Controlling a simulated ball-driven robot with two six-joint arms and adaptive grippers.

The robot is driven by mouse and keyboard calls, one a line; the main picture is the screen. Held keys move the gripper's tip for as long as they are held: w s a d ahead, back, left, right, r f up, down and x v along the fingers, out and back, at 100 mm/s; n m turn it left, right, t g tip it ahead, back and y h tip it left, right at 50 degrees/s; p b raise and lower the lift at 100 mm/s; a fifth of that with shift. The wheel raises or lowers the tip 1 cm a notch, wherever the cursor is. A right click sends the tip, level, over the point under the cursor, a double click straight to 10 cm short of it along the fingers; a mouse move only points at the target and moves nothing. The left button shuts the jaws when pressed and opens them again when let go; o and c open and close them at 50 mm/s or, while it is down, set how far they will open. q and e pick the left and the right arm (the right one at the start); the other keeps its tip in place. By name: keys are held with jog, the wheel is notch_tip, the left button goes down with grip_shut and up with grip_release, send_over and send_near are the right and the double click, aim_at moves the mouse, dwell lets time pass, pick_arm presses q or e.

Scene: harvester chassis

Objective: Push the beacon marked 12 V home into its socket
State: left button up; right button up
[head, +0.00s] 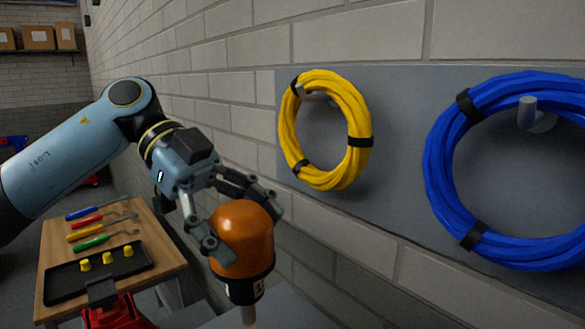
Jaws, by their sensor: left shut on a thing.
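The beacon (241,240) has an orange dome and a black base with a white label. Only the start of the label shows, a "1", so I cannot read its full marking. My left gripper (240,222) is shut on the dome from above and behind, one finger on each side. The beacon stands nearly upright. I cannot make out a socket or whether the beacon is seated. My right gripper is not in view.
A grey panel on the brick wall holds a yellow cable coil (357,115) and a blue cable coil (440,160), right of the beacon. A wooden table (160,245) at lower left carries several tools and a black tray (60,284) with yellow pieces. Something red (118,314) stands in front.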

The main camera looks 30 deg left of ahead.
aim_at(247, 297)
pick_arm(q)
jog(key=shift+a, duration=0.15)
jog(key=shift+s+f+b, duration=0.1)
jog(key=shift+f+b, duration=0.3)
jog(key=shift+b, duration=0.15)
jog(key=shift+f+b, duration=0.6)
jog(key=shift+f, duration=0.05)
notch_tip(247, 297, down, 2)
jog(key=shift+f+b, duration=0.1)
jog(key=shift+b, duration=0.9)
jog(key=shift+f+b, duration=2)
jog(key=shift+f, duration=0.95)
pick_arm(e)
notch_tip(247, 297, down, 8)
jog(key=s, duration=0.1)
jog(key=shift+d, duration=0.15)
pick_arm(q)
jog(key=o, duration=1.8)
jog(key=shift+a, duration=0.1)
